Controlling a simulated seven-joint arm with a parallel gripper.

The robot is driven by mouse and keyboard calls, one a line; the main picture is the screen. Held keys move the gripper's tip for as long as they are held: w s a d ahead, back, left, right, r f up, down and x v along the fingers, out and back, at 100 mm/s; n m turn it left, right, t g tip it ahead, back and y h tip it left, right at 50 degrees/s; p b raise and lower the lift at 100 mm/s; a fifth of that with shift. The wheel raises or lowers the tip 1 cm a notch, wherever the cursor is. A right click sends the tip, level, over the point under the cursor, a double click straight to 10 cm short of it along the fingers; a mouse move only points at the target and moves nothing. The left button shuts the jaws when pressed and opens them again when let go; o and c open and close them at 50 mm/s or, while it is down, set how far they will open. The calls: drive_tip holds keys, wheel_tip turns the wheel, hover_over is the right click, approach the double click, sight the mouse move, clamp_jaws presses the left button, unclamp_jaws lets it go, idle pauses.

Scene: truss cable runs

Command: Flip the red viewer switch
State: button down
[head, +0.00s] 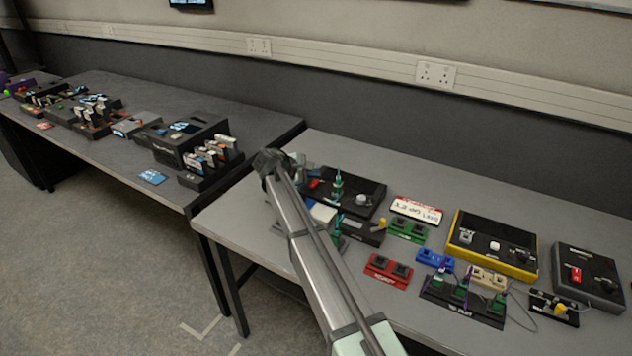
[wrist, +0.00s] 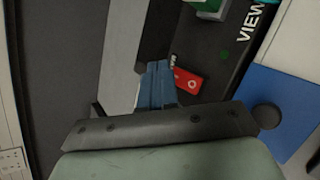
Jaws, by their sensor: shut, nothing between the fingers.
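The red viewer switch (wrist: 187,81) sits on a dark box (wrist: 212,50) with white lettering starting "VIEW" in the wrist view. It also shows as a small red patch (head: 315,183) at the left end of the black box (head: 362,190) in the head view. My gripper (wrist: 157,70) is shut and empty. Its blue fingertips are just left of the switch in the wrist view; I cannot tell whether they touch it. The switch's lever position is too small to tell.
A green piece (wrist: 212,8) stands on the box, and a blue block (wrist: 278,108) lies beside it. To the right are a yellow-edged box (head: 493,243), a grey box with another red switch (head: 575,274), and several coloured socket blocks. A second table (head: 95,150) stands left.

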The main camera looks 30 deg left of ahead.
sight(311, 186)
drive_tip(key=shift+w+f, duration=0.15)
drive_tip(key=shift+f, duration=0.6)
idle(0.8)
drive_tip(key=shift+r, duration=0.2)
drive_tip(key=shift+r, duration=0.65)
drive_tip(key=shift+s+r, duration=0.1)
drive_tip(key=shift+s, duration=0.1)
drive_tip(key=shift+s+r, duration=0.25)
drive_tip(key=shift+r, duration=0.95)
drive_tip(key=shift+s+r, duration=0.2)
drive_tip(key=shift+r, duration=1)
